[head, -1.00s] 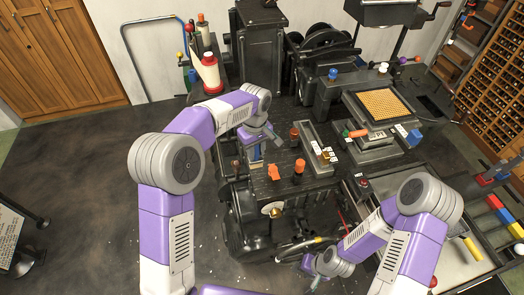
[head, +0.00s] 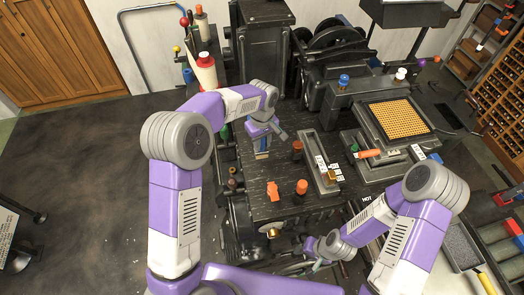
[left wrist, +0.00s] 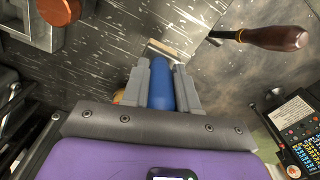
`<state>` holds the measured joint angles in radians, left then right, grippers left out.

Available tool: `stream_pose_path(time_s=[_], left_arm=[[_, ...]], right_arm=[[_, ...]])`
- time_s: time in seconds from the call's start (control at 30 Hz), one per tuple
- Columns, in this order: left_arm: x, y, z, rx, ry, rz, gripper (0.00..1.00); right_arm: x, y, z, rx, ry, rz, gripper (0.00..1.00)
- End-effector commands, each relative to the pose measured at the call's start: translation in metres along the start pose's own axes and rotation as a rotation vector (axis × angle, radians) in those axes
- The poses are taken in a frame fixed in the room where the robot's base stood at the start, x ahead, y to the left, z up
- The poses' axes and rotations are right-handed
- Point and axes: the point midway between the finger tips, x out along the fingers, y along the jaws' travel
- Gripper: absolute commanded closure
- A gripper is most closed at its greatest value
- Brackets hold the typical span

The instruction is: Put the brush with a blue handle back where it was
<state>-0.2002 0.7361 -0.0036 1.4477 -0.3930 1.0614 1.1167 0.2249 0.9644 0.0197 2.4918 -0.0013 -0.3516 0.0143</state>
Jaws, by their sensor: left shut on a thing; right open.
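The brush with a blue handle (left wrist: 160,84) is clamped between the fingers of my left gripper (left wrist: 162,95). Its pale head (left wrist: 172,48) shows beyond the fingertips in the left wrist view. In the head view the left gripper (head: 263,136) is over the left part of the dark bench top (head: 250,200), and the brush (head: 261,154) hangs below it. I cannot tell whether the brush touches the surface. My right gripper (head: 311,248) is open, low at the bench's front edge, partly hidden by its arm.
A dark-handled tool (left wrist: 272,38) lies near the brush head. Orange knobs (head: 272,190) stand towards the bench front. A long metal tray (head: 322,168) with small white labels lies to the right.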

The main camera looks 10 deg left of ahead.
Motion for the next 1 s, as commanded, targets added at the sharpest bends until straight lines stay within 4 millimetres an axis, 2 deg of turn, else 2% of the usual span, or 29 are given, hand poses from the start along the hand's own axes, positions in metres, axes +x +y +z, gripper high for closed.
stream_pose_path(time_s=[0.2, 0.3, 0.73, 0.77, 0.9, 1.0], left_arm=[[0.035, -0.001, 0.0, -0.001, -0.003, -0.004, 1.0], [0.047, -0.001, 0.0, 0.0, -0.001, -0.002, 1.0], [0.054, 0.0, 0.0, 0.0, 0.0, -0.001, 1.0], [0.054, -0.001, 0.0, 0.0, 0.0, -0.001, 0.7], [0.053, -0.001, 0.0, 0.0, 0.0, -0.001, 0.49], [0.053, -0.001, 0.0, 0.0, 0.0, -0.001, 0.46]], right_arm=[[0.002, 0.001, -0.001, 0.0, 0.002, 0.0, 0.57], [0.003, 0.001, -0.001, 0.0, 0.002, 0.0, 0.57], [0.005, 0.002, -0.001, 0.0, 0.002, 0.0, 0.57], [0.005, 0.002, -0.001, 0.0, 0.002, 0.0, 0.57], [0.005, 0.002, -0.001, 0.0, 0.002, 0.0, 0.57], [0.005, 0.002, -0.001, 0.0, 0.002, 0.0, 0.57]])
